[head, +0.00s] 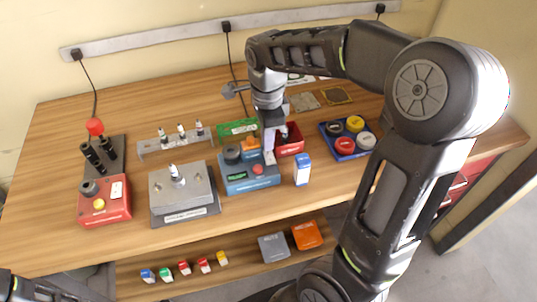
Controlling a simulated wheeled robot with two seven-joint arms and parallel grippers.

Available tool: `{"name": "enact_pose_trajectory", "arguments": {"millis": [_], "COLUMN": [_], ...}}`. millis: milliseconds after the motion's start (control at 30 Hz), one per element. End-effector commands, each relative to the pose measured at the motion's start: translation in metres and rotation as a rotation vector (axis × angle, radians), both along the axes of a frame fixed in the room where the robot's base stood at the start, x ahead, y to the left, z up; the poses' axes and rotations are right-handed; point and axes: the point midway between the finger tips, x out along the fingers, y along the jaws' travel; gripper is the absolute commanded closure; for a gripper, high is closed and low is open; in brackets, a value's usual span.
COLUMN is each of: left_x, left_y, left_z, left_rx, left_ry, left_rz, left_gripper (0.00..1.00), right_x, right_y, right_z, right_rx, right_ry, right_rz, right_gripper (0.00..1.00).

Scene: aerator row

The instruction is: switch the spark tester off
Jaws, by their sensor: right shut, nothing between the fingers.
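A blue device (236,183) with a black knob (232,154), an orange part (250,143) and a red button (258,169) stands mid-table; its label is too small to read, so I cannot tell for sure that it is the spark tester. My right gripper (269,157) is shut and empty, pointing down at the right part of this device. I cannot tell whether its tips touch it. The gripper hides part of the device's top. Only a dark piece of my left arm shows at the lower left; its gripper is not visible.
A red device (117,212) with black posts stands left, a grey box (162,205) beside the blue one. A rack of small bottles (153,149), a red bin (293,148), a blue-white carton (302,171) and a tray of round lids (337,155) stand around. A lower shelf holds small boxes.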

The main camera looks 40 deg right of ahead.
Motion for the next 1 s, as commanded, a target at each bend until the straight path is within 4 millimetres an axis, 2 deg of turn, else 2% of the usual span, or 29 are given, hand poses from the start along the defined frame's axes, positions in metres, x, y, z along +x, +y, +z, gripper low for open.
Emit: {"name": "enact_pose_trajectory", "arguments": {"millis": [1000], "left_x": [0.000], "left_y": [0.000], "left_z": [-0.010], "left_rx": [0.000], "left_ry": [0.000], "left_rz": [0.000], "left_gripper": [0.51], "right_x": [0.000], "right_y": [0.000], "right_z": [-0.013], "right_rx": [0.000], "right_ry": [0.000], "right_rz": [0.000], "right_gripper": [1.00]}}
